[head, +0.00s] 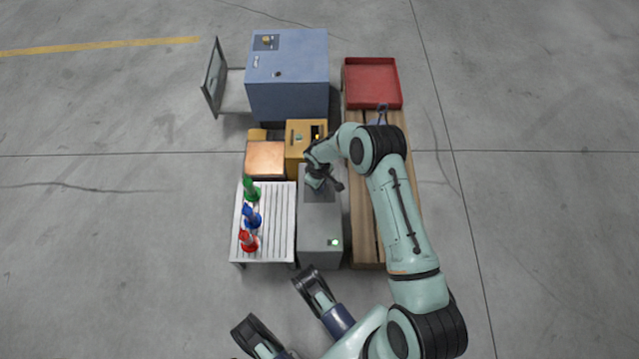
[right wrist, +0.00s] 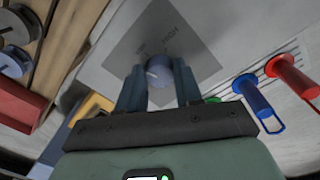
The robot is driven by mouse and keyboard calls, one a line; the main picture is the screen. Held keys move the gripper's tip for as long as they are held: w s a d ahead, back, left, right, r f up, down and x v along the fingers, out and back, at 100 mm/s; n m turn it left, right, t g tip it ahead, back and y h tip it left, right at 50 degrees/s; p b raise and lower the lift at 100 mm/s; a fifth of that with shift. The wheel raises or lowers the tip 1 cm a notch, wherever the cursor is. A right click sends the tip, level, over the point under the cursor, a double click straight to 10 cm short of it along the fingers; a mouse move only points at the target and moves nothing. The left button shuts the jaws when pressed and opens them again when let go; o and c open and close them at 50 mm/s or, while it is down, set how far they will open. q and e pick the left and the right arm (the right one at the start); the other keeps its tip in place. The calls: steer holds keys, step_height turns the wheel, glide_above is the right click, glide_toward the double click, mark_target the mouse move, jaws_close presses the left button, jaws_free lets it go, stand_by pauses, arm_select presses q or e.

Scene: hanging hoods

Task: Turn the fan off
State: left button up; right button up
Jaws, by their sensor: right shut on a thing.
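The grey hood box (head: 320,225) stands in the middle of the head view. It has a darker plate near its far end and a small green-lit spot (head: 335,242) near its close end. In the right wrist view a round blue-grey knob (right wrist: 159,72) with a pale mark sits on a grey plate (right wrist: 195,45) lettered "HIGH"; other lettering is too small to read. My right gripper (head: 318,184) is over the dark plate, its two fingers (right wrist: 160,88) shut on the knob's sides. In the head view the arm hides the knob.
A slatted white table (head: 280,225) with green (head: 251,190), blue (head: 251,217) and red (head: 248,241) handled items stands left of the box. A wooden bench (head: 366,225) adjoins its right side. A red tray (head: 372,62) and blue cabinet (head: 290,90) with its door open lie beyond.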

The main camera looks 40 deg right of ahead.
steer(key=n, duration=0.3)
steer(key=shift+d+n, duration=0.1)
steer(key=shift+n, duration=0.3)
arm_select(q)
steer(key=shift+s+f, duration=0.1)
steer(key=shift+s, duration=0.15)
arm_select(e)
steer(key=shift+n, duration=1.9)
steer(key=o, duration=1)
steer(key=shift+o, duration=0.2)
steer(key=shift+r, duration=0.1)
arm_select(q)
steer(key=w+d+r+t+p, duration=0.1)
steer(key=w+r+t+p, duration=0.2)
steer(key=w, duration=0.5)
step_height(320, 180, up, 2)
steer(key=shift+r+p, duration=0.1)
steer(key=shift+p, duration=0.35)
arm_select(e)
step_height(320, 180, up, 13)
steer(key=shift+s, duration=0.3)
